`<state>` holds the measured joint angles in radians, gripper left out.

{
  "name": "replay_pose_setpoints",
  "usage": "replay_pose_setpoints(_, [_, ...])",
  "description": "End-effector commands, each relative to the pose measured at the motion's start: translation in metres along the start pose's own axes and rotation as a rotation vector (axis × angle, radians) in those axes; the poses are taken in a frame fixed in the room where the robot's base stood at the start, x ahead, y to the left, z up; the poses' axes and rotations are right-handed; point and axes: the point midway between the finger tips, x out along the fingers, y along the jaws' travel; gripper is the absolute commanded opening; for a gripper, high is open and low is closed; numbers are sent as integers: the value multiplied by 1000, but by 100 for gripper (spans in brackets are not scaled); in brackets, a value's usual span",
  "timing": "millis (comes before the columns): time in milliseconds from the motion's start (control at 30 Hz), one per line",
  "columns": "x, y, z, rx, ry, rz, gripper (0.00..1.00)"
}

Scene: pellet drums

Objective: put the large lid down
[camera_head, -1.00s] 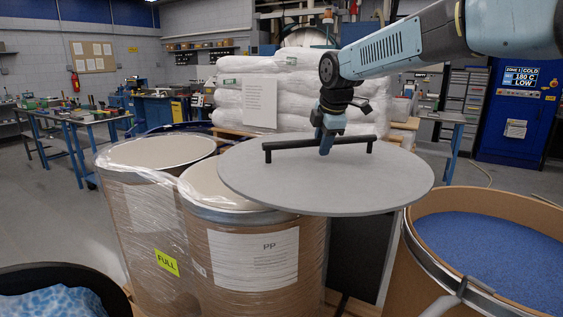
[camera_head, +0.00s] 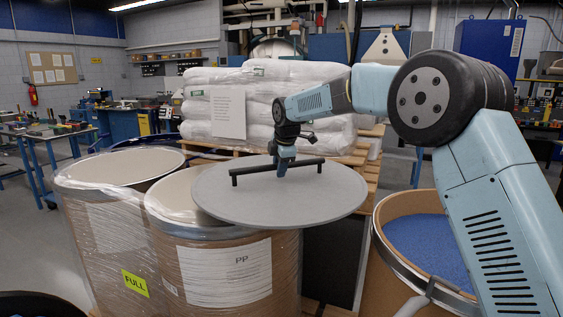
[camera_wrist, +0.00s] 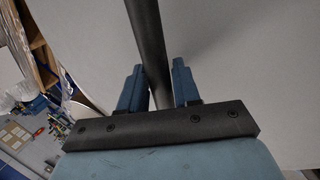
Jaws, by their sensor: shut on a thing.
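The large lid (camera_head: 310,197) is a flat grey disc with a black bar handle (camera_head: 250,171) across its top. My gripper (camera_head: 281,172) is shut on the handle near its middle and holds the lid roughly level. In the wrist view the two blue fingers (camera_wrist: 160,88) stand on either side of the dark handle bar (camera_wrist: 147,40), with the grey lid (camera_wrist: 235,50) filling much of the picture. In the head view the lid overlaps the right part of the drum marked PP (camera_head: 225,265). I cannot tell whether it touches that drum.
A wrapped drum marked FULL (camera_head: 105,225) stands at the left, its top pale. An open drum of blue pellets (camera_head: 395,215) stands at the right. White sacks (camera_head: 215,85) are stacked on a pallet behind. Grey floor (camera_head: 35,250) shows at the left.

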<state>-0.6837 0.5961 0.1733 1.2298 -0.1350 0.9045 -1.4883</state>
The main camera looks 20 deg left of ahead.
Motion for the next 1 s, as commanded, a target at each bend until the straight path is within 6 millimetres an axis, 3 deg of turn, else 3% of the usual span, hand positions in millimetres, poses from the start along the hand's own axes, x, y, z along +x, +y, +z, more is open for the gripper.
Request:
replay_pose_setpoints(367, [19,6,1,0,0,2,0])
replay_pose_setpoints(600, [42,-5,1,0,0,4,0])
replay_pose_setpoints(967, [45,-6,1,0,0,4,0])
replay_pose_setpoints(1000, [47,-8,1,1,0,0,34])
